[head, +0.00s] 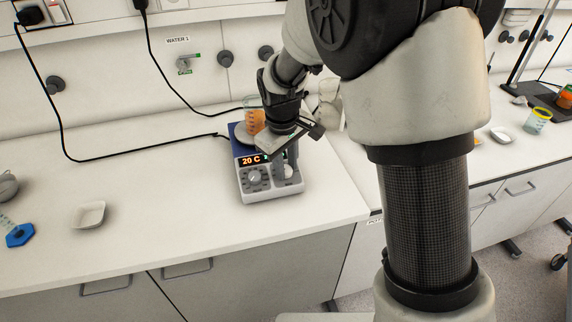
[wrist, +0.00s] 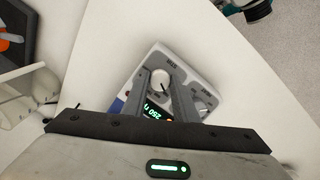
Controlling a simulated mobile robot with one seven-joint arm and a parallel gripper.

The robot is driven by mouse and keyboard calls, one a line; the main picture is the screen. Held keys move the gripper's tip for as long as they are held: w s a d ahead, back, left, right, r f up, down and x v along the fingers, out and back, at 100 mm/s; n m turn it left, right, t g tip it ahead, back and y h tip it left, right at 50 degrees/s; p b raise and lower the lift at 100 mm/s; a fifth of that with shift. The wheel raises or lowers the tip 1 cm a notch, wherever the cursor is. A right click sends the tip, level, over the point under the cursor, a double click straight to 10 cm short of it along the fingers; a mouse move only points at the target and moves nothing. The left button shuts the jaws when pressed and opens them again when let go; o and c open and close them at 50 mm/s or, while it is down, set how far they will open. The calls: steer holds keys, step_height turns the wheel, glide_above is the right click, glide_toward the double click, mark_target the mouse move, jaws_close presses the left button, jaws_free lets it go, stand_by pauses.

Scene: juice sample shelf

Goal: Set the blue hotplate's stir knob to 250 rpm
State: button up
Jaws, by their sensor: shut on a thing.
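The blue hotplate (head: 236,150), with a pale grey front panel, stands near the bench's front edge. Its orange display (head: 255,160) reads 20 C. The left knob (head: 254,178) is clear of my gripper. My gripper (head: 289,170) points down at the right knob, the stir knob, and is shut on it. In the wrist view, my two fingers (wrist: 164,92) stand on either side of the white stir knob (wrist: 160,78), which has a dark pointer line. The green display (wrist: 153,108) beside it reads 250, its end hidden by a finger.
A beaker of orange liquid (head: 254,120) stands on the hotplate, behind my gripper. Black cables (head: 110,159) cross the bench to the left. A white dish (head: 90,215) and a blue-based item (head: 19,236) lie at left. Clear glassware (head: 329,105) stands at right.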

steer(key=shift+m, duration=0.4)
steer(key=o, duration=1.1)
steer(key=shift+c, duration=0.2)
step_height(320, 180, up, 17)
steer(key=s+p, duration=0.1)
steer(key=s, duration=0.2)
steer(key=shift+a, duration=0.3)
steer(key=shift+r, duration=0.1)
